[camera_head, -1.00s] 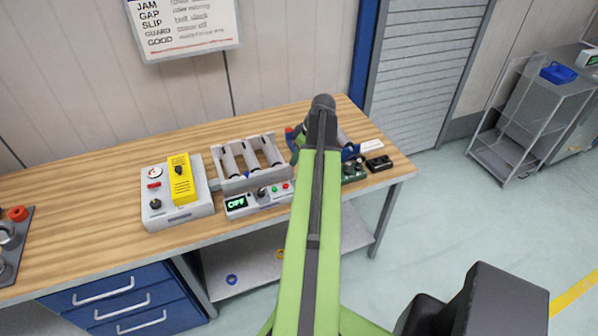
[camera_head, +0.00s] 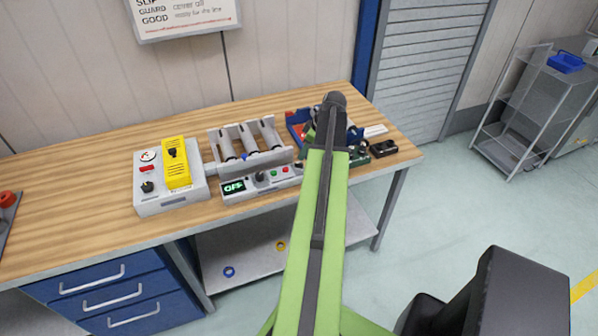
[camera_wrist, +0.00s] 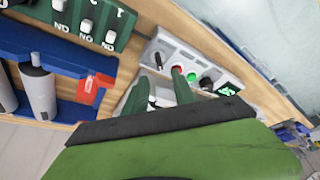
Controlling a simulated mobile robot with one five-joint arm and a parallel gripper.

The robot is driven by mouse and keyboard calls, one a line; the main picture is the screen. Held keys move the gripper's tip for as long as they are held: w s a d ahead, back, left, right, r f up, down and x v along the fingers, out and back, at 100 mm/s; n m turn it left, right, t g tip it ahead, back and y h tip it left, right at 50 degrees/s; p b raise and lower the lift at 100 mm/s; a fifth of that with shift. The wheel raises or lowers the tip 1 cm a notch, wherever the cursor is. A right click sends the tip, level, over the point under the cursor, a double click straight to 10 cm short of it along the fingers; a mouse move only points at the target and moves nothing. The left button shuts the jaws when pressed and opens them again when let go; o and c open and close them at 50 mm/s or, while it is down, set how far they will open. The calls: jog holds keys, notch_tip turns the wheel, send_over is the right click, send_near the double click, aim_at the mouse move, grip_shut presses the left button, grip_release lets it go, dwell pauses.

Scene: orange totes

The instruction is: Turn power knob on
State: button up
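A grey control panel (camera_head: 238,197) lies along the front edge of the workbench, with a green-lit display (camera_head: 233,187) that seems to read OFF. A black knob (camera_head: 260,176) sits just right of the display, beside a green and a red button. In the wrist view the knob (camera_wrist: 206,83) stands between the display (camera_wrist: 228,91) and the green button. My gripper (camera_wrist: 158,90) shows two dark green fingers, spread apart with nothing between them, in front of the panel's button end. In the head view my arm hides the fingertips.
A roller unit (camera_head: 247,145) stands behind the panel. A grey box with a yellow cover (camera_head: 177,163) is at left. A blue tray (camera_head: 297,117) and a green switch board (camera_wrist: 105,12) are at the right end.

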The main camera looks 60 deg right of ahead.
aim_at(297, 163)
jog(key=b+x, duration=0.5)
jog(key=x, duration=0.2)
jog(key=shift+r, duration=0.1)
grip_shut()
